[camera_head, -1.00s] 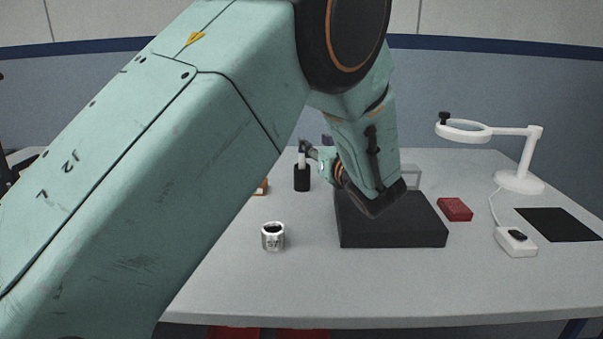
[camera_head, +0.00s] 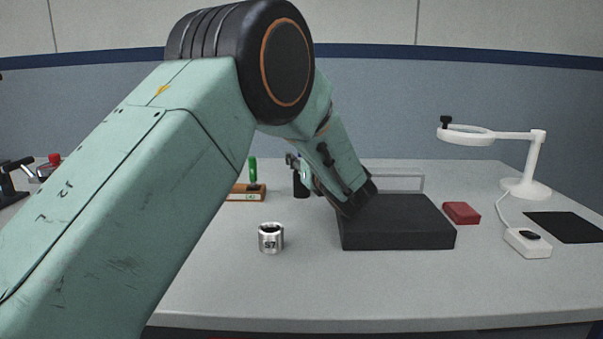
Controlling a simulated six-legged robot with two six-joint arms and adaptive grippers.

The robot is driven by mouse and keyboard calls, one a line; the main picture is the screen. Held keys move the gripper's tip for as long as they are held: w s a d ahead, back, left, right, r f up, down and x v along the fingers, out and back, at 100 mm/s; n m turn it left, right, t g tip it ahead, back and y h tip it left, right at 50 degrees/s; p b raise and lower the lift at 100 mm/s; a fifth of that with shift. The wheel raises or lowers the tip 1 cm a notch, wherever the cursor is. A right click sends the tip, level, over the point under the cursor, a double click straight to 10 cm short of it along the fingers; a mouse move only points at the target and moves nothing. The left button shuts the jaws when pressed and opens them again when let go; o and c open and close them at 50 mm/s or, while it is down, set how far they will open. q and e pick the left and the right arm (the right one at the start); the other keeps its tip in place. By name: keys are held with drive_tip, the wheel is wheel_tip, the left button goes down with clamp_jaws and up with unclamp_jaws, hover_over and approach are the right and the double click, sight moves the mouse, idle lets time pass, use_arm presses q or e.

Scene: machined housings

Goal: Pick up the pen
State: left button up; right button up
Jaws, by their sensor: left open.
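My left arm comes in from the left and reaches over the table (camera_head: 400,290). My left gripper (camera_head: 292,161) is small and dark at the far side, partly hidden by its own wrist, and is open. A dark cup (camera_head: 300,187) stands on the table just below and beside the fingers, partly covered by my wrist. I cannot make out a pen clearly; one may be in the cup, behind the gripper. My right gripper is not in view.
A black block (camera_head: 400,235) lies under my wrist. A silver numbered cylinder (camera_head: 271,239) stands at front left of it. A green-handled tool (camera_head: 253,172) stands at a wooden block (camera_head: 240,195). A red box (camera_head: 461,213), white magnifier (camera_head: 527,180) and black mat (camera_head: 568,227) are right.

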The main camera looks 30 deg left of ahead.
use_arm(q)
drive_tip(key=shift+w+a, duration=0.3)
drive_tip(key=shift+a, duration=0.1)
drive_tip(key=shift+d, duration=0.1)
clamp_jaws()
